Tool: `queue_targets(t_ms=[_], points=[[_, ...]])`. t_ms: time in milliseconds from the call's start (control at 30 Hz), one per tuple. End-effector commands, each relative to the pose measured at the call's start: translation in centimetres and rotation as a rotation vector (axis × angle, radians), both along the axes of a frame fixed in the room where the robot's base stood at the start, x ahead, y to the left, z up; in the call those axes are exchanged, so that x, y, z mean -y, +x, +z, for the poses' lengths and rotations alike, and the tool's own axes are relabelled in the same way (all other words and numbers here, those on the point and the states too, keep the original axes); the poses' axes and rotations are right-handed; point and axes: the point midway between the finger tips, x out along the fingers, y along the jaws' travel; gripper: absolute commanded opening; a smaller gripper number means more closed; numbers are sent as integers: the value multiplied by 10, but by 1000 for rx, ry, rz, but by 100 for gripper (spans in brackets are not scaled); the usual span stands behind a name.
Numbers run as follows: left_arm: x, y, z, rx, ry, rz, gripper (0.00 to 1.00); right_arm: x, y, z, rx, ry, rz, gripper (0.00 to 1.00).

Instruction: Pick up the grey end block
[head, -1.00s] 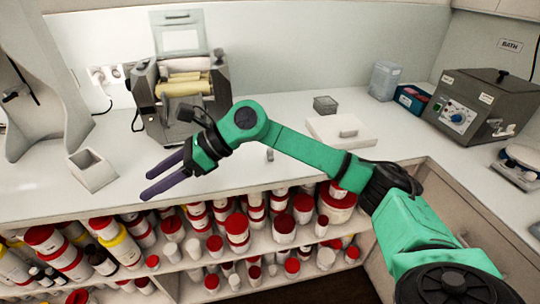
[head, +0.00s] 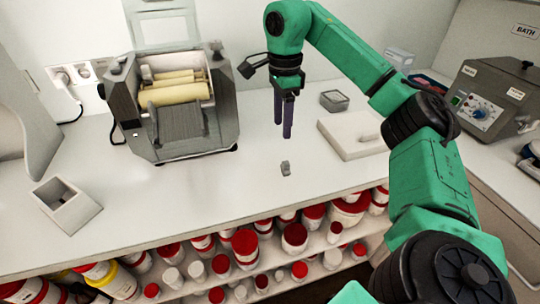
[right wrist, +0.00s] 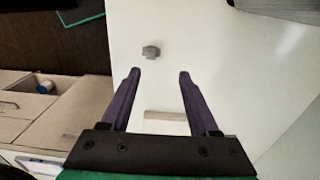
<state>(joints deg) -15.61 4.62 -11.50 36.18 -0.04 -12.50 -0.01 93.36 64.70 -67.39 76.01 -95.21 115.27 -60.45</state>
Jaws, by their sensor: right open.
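The block is not touched. My left gripper is not in view.
The roller mill (head: 172,108) stands left of the block. An open grey box (head: 66,205) is at far left. The worktop around the block is clear.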

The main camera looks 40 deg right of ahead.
Motion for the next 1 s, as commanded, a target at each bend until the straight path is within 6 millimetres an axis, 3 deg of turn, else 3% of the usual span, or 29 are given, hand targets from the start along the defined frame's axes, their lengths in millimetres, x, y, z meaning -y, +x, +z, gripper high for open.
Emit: queue_targets(t_ms=[67,167,333,467,667,933,967,1000], points=[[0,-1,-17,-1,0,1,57,0,-1,-22,-4,0,0,61],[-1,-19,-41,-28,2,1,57,0,-2,-53,-5,1,1,61],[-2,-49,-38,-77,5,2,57,0,-2,-80,-3,0,1,61],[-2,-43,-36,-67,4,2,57,0,-3,-95,-2,1,0,61],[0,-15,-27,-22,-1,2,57,2,-5,-132,-3,1,1,61],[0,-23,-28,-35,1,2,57,2,-5,-143,1,2,1,61],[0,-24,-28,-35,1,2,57,2,-5,-143,1,2,1,54],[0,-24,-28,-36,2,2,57,2,-5,-143,1,2,1,38]])
